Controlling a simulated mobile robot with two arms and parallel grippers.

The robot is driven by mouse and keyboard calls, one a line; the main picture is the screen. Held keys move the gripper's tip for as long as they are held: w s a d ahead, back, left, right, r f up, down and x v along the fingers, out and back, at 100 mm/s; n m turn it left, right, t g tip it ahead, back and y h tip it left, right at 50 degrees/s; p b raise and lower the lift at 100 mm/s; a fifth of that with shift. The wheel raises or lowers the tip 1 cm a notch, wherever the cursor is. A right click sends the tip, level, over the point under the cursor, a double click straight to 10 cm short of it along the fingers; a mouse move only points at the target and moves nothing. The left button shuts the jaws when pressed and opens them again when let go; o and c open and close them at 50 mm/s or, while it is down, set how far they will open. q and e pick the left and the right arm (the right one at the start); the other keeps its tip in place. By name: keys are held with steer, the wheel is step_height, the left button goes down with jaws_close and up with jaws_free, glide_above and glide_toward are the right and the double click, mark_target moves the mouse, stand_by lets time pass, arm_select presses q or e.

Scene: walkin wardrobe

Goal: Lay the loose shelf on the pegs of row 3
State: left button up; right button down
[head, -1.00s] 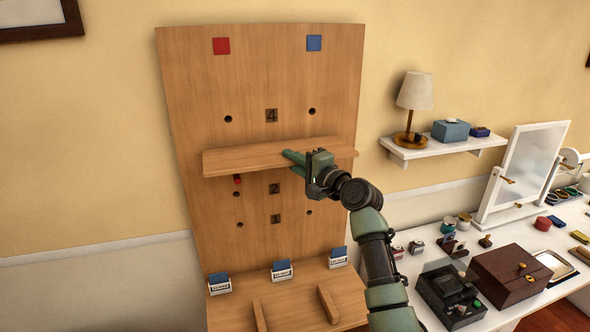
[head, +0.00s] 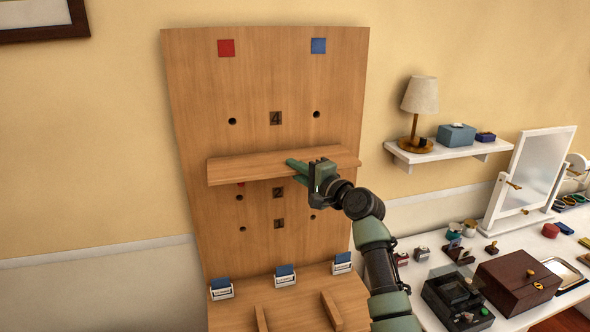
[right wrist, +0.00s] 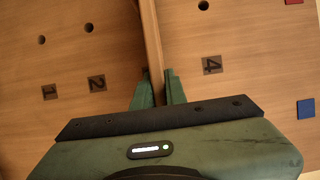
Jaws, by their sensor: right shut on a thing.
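The loose shelf (head: 250,168) is a long wooden board, held roughly level across the upright peg board (head: 215,80). My right gripper (head: 297,167) is shut on its front edge, right of the middle. In the right wrist view the shelf (right wrist: 152,40) shows edge-on between the two fingers (right wrist: 158,88), with labels 2 and 4 on either side. A red peg (head: 241,184) just shows under the shelf's left part. The row 3 label is hidden behind the shelf, and I see no right-hand peg. I cannot tell whether the shelf touches the pegs. My left gripper is out of view.
Holes of row 4 (head: 232,121) and lower rows are empty. Several small blue-and-white boxes (head: 285,276) stand on the ledge below. To the right are a wall shelf (head: 445,157) with a lamp (head: 420,95) and a crowded white table with a mirror (head: 527,180).

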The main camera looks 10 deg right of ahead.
steer(key=shift+f, duration=0.1)
steer(key=c, duration=1.4)
jaws_free()
steer(key=shift+o, duration=0.2)
steer(key=shift+s+f, duration=0.1)
steer(key=shift+f, duration=0.05)
steer(key=b+v, duration=0.2)
steer(key=v, duration=0.5)
steer(key=shift+s+d, duration=0.15)
steer(key=shift+s, duration=0.2)
